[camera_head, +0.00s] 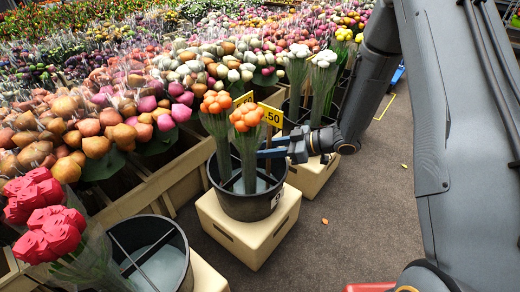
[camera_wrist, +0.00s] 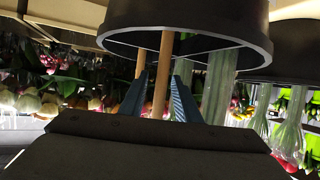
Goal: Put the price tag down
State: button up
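A yellow price tag (camera_head: 271,115) marked ".50" stands upright on a wooden stick in the black bucket (camera_head: 247,204) in the head view. The stick (camera_wrist: 161,75) also shows in the wrist view, running between the two blue fingers. My gripper (camera_head: 270,153) reaches in from the right, above the bucket rim, at the stick. In the wrist view my gripper (camera_wrist: 160,78) has its fingers apart, with a visible gap on each side of the stick. Orange tulip bunches (camera_head: 246,117) stand in the same bucket, just left of the tag.
A second yellow tag (camera_head: 243,99) stands behind the orange bunches. The bucket stands on a cream crate (camera_head: 246,239). White bunches (camera_head: 323,60) stand behind. The grey floor (camera_head: 350,220) to the right is mostly clear.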

jog(key=p+v, duration=0.3)
jog(key=v, duration=0.7)
jog(key=shift+s+d, duration=0.1)
jog(key=shift+d, duration=0.05)
